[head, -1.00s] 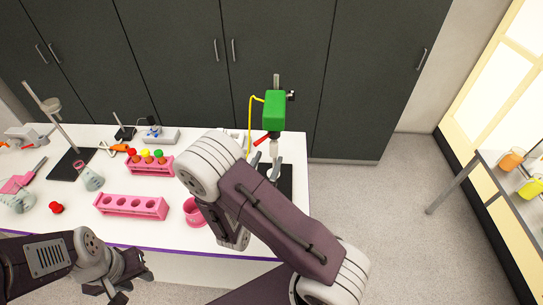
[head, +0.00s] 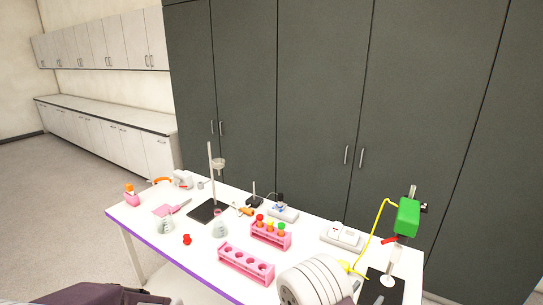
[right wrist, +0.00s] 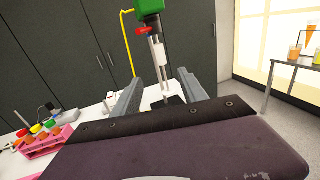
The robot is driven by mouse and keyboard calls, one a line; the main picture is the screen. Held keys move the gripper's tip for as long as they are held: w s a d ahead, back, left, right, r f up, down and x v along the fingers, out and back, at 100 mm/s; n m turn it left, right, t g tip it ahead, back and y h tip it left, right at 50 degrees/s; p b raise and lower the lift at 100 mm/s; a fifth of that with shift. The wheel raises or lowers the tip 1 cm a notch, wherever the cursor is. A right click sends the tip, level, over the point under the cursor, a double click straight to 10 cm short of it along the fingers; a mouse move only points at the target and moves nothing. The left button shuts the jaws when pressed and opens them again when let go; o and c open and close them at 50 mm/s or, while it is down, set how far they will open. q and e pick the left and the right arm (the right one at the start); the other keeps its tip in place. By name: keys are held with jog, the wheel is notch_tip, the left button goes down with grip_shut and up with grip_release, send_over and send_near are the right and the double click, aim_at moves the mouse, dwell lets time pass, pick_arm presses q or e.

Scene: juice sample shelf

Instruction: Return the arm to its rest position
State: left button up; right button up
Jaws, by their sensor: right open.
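My right arm's grey joint fills the bottom of the head view, and the gripper beyond it is mostly hidden there. In the right wrist view my right gripper (right wrist: 158,82) is open, with its two grey fingers apart and nothing held between them. Beyond the fingers stands the green-headed stand (head: 408,217) with a yellow cable; its green head (right wrist: 149,5) is cut by the top of the right wrist view. A white upright piece (right wrist: 161,54) on it shows past the fingers.
The white table (head: 190,245) carries a pink rack with coloured caps (head: 270,236), an empty pink rack (head: 246,265), a funnel stand (head: 211,190), flasks and a red cap (head: 187,239). Dark cabinets (head: 310,110) stand behind. A side table (right wrist: 280,62) with orange beakers is at right.

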jog(key=s+d+r+m+g+h+b, duration=0.1)
jog(key=s+d+r+m+g+h, duration=0.15)
jog(key=d+m, duration=0.2)
jog(key=s+d+r+m+g+h+b, duration=0.1)
jog(key=s+d+r+m+g+b, duration=0.1)
jog(key=d+m+g, duration=0.3)
jog(key=s+d+f+m+g+y+b, duration=0.1)
jog(key=s+d+f+m+g, duration=0.1)
jog(key=s+m+g, duration=0.3)
jog(key=s+d+f+m+g+y+b, duration=0.1)
jog(key=s+f+g+y, duration=0.15)
jog(key=s, duration=0.45)
jog(key=s+a+f+m+g+y, duration=0.1)
jog(key=s+a+f+m+y, duration=0.5)
jog(key=a+f+m+y, duration=0.15)
jog(key=w+a+f+m+t+y, duration=0.3)
jog(key=w+a, duration=0.5)
jog(key=a, duration=0.3)
jog(key=t+y, duration=0.1)
jog(key=y, duration=0.1)
jog(key=shift+w+a+f+m+t+y, duration=0.15)
jog(key=shift+w+a+m+t+y, duration=0.15)
jog(key=shift+m+y, duration=0.1)
jog(key=shift+s, duration=0.15)
